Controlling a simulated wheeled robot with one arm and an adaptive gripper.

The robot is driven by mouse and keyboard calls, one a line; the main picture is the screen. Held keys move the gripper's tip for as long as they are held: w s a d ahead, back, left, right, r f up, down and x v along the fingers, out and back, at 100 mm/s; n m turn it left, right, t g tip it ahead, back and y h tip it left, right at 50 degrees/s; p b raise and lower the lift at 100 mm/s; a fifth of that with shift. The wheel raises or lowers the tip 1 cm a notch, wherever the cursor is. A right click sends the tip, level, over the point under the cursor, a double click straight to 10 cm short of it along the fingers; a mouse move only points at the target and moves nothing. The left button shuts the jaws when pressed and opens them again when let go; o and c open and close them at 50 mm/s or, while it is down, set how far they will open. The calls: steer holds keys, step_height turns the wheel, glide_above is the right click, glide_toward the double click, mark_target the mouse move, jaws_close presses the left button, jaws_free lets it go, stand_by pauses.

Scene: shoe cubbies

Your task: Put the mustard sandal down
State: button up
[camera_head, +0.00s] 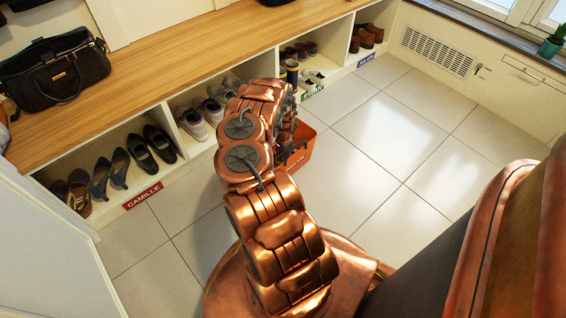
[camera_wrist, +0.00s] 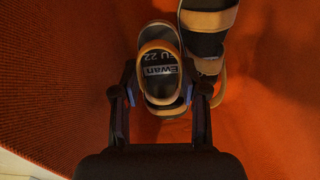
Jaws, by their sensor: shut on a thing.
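The mustard sandal (camera_wrist: 158,72) is between the two fingers of my gripper (camera_wrist: 159,92) in the wrist view. The fingers are shut on its heel end, and its dark insole carries a label reading "Ewan" and "EU 22". A second sandal with tan straps (camera_wrist: 210,20) lies close beside it at the upper right. Orange surfaces of a crate surround both. I cannot tell whether the held sandal touches the crate's bottom. In the head view my arm hides the gripper and the sandals.
The orange crate (camera_head: 300,152) stands on the tiled floor, partly behind my arm. Shoe cubbies with name labels, such as the red "CAMILLE" label (camera_head: 143,195), run under a wooden bench (camera_head: 170,62). A black handbag (camera_head: 55,70) sits on the bench. The floor (camera_head: 390,130) at right is clear.

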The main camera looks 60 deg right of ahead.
steer(key=shift+f+b, duration=0.3)
steer(key=shift+f, duration=0.95)
steer(key=shift+f, duration=0.1)
steer(key=o, duration=1)
step_height(320, 180, up, 12)
steer(key=p, duration=0.5)
